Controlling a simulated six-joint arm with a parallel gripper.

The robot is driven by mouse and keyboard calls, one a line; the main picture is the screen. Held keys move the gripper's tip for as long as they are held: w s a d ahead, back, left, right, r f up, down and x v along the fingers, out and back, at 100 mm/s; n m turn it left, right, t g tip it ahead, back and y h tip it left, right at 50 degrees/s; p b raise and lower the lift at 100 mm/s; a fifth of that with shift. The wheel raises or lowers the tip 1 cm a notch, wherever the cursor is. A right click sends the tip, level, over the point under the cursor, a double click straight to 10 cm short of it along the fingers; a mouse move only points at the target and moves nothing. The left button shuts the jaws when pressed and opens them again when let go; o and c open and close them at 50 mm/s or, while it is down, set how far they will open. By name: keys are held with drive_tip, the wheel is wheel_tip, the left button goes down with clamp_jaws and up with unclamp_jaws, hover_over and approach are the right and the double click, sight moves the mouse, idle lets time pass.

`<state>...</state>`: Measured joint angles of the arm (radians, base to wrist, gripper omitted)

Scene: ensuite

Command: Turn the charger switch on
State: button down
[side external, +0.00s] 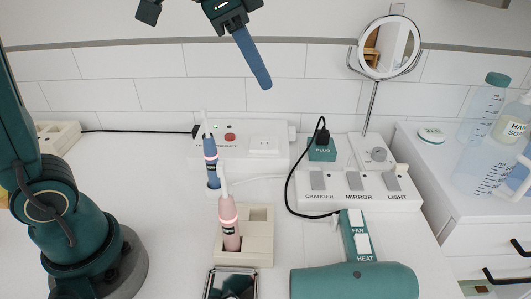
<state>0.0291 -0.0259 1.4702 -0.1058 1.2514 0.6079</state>
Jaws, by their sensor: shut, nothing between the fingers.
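The charger switch (318,181) is a grey rocker above the word CHARGER, at the left end of a white switch panel (335,206). Whether it is tipped on or off is too small to tell. The mirror switch (354,182) and the light switch (391,182) sit to its right on the same panel. My gripper (265,84) hangs from the top of the side external view, its long blue fingers shut and empty, slanting down to the right. Its tip appears above and left of the charger switch, apart from it.
A teal plug block (322,151) with a black cord stands behind the panel. A blue toothbrush (211,163) and a pink toothbrush (229,224) stand to the left. A teal hairdryer (355,281) lies in front. A round mirror (387,47) rises behind on a thin stem.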

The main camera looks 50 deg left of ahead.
sight(318, 173)
drive_tip(key=w+d+f+m+g, duration=0.1)
drive_tip(key=w+d+f+g, duration=0.1)
drive_tip(key=w+f, duration=0.5)
drive_tip(key=shift+w+d+f+m, duration=0.2)
drive_tip(key=shift+w+f+m, duration=0.2)
drive_tip(key=shift+w, duration=0.55)
drive_tip(key=x, duration=1.3)
drive_tip(key=shift+s+a, duration=0.25)
drive_tip(key=shift+s, duration=0.05)
drive_tip(key=shift+w+f, duration=0.1)
drive_tip(key=shift+f, duration=0.4)
